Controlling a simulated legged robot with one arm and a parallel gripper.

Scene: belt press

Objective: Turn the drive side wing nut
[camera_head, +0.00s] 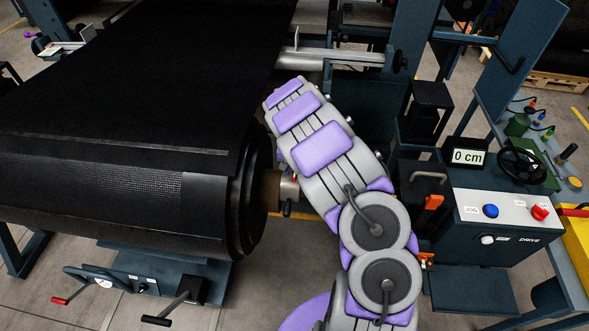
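My grey arm with purple pads reaches from the bottom centre up and left, beside the end of the black belt roll (245,205). Its far end is near the roll's upper right edge. No wing nut can be clearly told in this view. A metal shaft end (288,187) with a small dark part (287,208) sticks out of the roll's core, partly covered by my arm. The drive control box (495,213) stands right of my arm.
Red-tipped and black-tipped levers (172,308) stick out below the roll. Floor is clear between roll and arm at the bottom.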

